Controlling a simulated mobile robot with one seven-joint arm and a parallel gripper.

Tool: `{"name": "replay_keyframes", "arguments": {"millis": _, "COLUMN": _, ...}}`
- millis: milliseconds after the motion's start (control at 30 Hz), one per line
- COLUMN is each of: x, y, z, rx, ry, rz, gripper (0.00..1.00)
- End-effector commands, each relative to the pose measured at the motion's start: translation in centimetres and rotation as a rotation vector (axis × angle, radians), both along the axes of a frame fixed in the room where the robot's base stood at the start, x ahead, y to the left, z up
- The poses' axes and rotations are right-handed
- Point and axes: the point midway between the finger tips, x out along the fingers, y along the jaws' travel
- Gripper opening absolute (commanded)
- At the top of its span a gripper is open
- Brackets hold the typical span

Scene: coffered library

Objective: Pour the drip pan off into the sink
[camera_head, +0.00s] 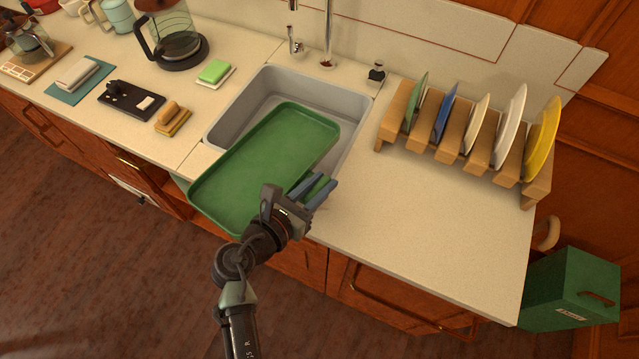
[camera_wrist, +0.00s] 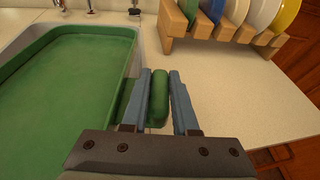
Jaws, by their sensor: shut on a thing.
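The green drip pan (camera_head: 262,155) is a shallow rectangular tray. In the head view its far part lies over the sink (camera_head: 222,122) and its near end reaches past the counter's front edge. My gripper (camera_head: 318,189) is at the pan's right side, shut on its green handle. In the wrist view the pan (camera_wrist: 70,95) fills the left, and the handle stands between the blue fingers of my gripper (camera_wrist: 159,98). I cannot tell whether the pan touches the sink rim. No liquid is clearly visible in it. The faucet (camera_head: 328,35) stands behind the sink.
A wooden dish rack (camera_head: 447,150) with several plates stands right of the sink. The counter (camera_head: 420,230) before it is clear. A green bin (camera_head: 570,290) is at the far right.

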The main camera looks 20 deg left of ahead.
Motion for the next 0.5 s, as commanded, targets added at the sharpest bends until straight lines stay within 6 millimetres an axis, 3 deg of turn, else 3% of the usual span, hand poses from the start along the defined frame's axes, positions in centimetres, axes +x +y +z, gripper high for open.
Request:
{"name": "replay_keyframes", "arguments": {"millis": 300, "x": -0.1, "y": -0.1, "z": -2.5, "rx": 0.054, "ry": -0.062, "rz": 0.0, "gripper": 0.0}}
{"name": "replay_keyframes", "arguments": {"millis": 367, "x": -0.1, "y": -0.1, "z": -0.7, "rx": 0.056, "ry": -0.064, "rz": 0.0, "gripper": 0.0}}
{"name": "replay_keyframes", "arguments": {"millis": 500, "x": -0.1, "y": -0.1, "z": 0.6, "rx": 0.055, "ry": -0.062, "rz": -0.001, "gripper": 0.0}}
